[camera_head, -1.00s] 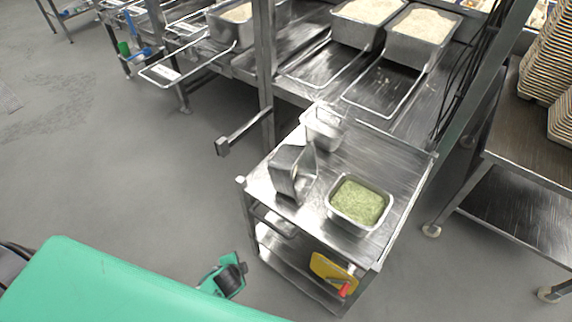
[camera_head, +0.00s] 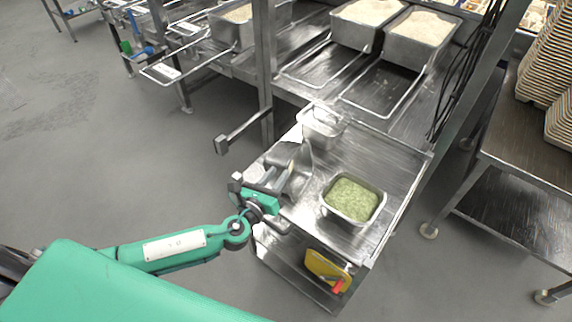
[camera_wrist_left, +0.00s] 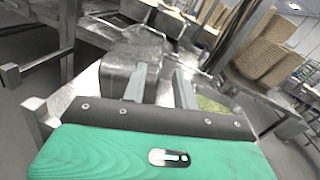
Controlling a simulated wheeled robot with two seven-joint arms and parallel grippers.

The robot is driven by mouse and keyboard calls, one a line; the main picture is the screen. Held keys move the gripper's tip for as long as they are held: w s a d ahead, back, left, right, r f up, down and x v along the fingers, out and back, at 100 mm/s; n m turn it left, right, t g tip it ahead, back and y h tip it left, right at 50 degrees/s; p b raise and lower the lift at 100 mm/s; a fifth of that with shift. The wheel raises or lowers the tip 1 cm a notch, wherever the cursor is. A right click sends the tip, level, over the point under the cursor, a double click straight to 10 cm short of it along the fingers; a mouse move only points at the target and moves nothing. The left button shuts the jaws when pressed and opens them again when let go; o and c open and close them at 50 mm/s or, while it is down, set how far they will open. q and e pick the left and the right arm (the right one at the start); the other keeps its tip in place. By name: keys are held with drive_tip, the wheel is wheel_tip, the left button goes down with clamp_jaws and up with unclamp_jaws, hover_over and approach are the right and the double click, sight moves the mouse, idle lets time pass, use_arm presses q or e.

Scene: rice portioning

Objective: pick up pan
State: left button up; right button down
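An empty steel pan (camera_head: 306,158) stands tipped on its side on the left part of the metal cart top. My left gripper (camera_head: 284,184) is at its near left side and hides part of it. In the left wrist view, the two fingers (camera_wrist_left: 163,88) are apart, and the pan (camera_wrist_left: 130,58) shows just beyond them. The left finger overlaps the pan's face; the right finger is to its right. I cannot tell whether either finger touches the pan. My right gripper is not in view.
A pan of green food (camera_head: 352,199) is on the cart's right, and another steel pan (camera_head: 321,127) is at its back. A post (camera_head: 264,75) with a side bar (camera_head: 242,130) stands behind left.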

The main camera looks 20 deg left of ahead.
sight(291, 156)
use_arm(q)
drive_tip(key=w, duration=0.3)
drive_tip(key=shift+d, duration=0.3)
drive_tip(key=w, duration=0.1)
drive_tip(key=w+p, duration=0.1)
drive_tip(key=w, duration=0.1)
drive_tip(key=w+d, duration=0.1)
drive_tip(key=w, duration=0.1)
drive_tip(key=shift+p, duration=0.3)
drive_tip(key=shift+w, duration=0.35)
clamp_jaws()
drive_tip(key=shift+s+f, duration=0.1)
idle(0.3)
